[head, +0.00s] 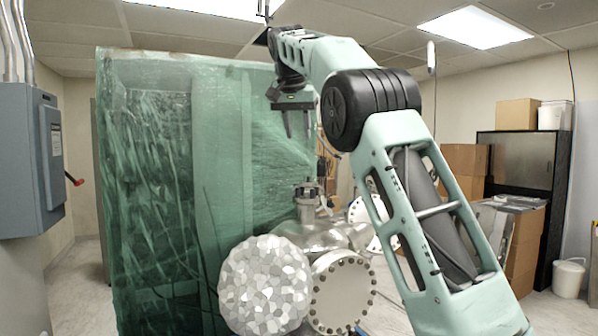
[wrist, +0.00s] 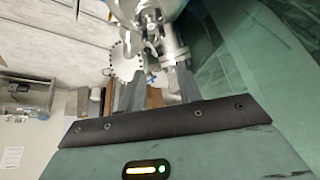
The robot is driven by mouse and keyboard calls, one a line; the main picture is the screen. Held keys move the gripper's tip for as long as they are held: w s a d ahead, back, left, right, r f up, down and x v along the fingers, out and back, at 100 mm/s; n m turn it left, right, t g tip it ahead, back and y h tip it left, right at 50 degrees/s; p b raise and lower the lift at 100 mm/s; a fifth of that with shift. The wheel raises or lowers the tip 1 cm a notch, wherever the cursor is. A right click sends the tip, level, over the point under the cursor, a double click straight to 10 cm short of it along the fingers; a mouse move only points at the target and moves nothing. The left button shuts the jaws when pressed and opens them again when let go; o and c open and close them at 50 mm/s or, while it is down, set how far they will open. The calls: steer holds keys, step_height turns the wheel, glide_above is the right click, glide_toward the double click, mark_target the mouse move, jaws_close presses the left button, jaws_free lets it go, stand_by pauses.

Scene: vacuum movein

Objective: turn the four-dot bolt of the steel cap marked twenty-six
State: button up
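My gripper (head: 299,132) points down in the head view, above a small upright steel port (head: 307,192) on top of the vacuum chamber (head: 322,236), with clear space between. In the wrist view my gripper (wrist: 158,74) shows two grey fingers spread apart with nothing between them. A large round bolted steel flange (head: 341,291) faces the head camera. Another bolted flange (head: 365,222) is at the chamber's right, and a bolted disc (wrist: 126,62) shows in the wrist view. I cannot read a mark twenty-six or dots on any cap or bolt.
A white-and-grey faceted ball (head: 264,286) stands in front of the chamber. Green translucent sheeting (head: 180,180) hangs behind and left. A grey electrical box (head: 28,160) is on the left wall. Cardboard boxes (head: 466,160) and a dark cabinet (head: 520,175) stand at right.

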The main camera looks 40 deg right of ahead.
steer(key=s+a+f+n+t+h+b, duration=0.2)
steer(key=s+a+f+t+b, duration=0.15)
steer(key=b, duration=0.45)
steer(key=p, duration=0.4)
glide_toward(302, 196)
steer(key=w+d+f, duration=0.2)
steer(key=w+d, duration=0.1)
steer(key=w+d+f, duration=0.1)
steer(key=shift+w+d+f, duration=0.1)
steer(key=shift+w+d, duration=0.2)
steer(key=shift+w, duration=0.05)
jaws_close()
